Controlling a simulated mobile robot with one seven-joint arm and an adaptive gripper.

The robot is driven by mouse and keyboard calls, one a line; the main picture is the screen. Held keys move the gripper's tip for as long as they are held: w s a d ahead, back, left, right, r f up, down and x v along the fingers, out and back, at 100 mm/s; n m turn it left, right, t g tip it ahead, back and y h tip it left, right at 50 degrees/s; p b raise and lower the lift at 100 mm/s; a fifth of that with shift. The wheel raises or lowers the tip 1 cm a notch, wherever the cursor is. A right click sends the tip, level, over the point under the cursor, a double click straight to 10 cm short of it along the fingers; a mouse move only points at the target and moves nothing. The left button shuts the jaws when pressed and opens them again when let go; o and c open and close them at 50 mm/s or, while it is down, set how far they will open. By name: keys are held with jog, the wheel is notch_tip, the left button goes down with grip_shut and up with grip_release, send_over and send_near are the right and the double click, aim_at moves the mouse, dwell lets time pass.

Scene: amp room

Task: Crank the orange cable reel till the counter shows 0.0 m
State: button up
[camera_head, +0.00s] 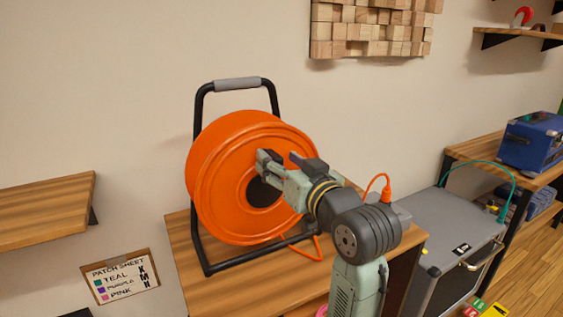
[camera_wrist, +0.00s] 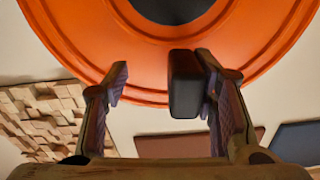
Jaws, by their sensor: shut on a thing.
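The orange cable reel (camera_head: 225,180) stands upright in a black tube frame with a grey grip on a wooden-topped cabinet. Its hub is dark. My gripper (camera_head: 270,168) is at the reel's front face, right of its middle. In the wrist view, the reel (camera_wrist: 80,50) fills the top, and a dark crank handle (camera_wrist: 185,88) lies between my fingers (camera_wrist: 163,78), against the right one. My gripper is shut on this handle. No counter reading can be made out in either view. An orange cable runs from the reel's foot to an orange plug (camera_head: 387,192).
A wooden shelf (camera_head: 45,212) is at left above a patch sheet (camera_head: 120,277). A grey case (camera_head: 440,235) with a teal cable stands right of the cabinet. A blue amp (camera_head: 535,142) sits on a shelf at far right. Wooden blocks (camera_head: 370,30) hang on the wall.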

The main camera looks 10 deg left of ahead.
jog(key=p+v, duration=0.1)
jog(key=v, duration=0.8)
dwell(0.3)
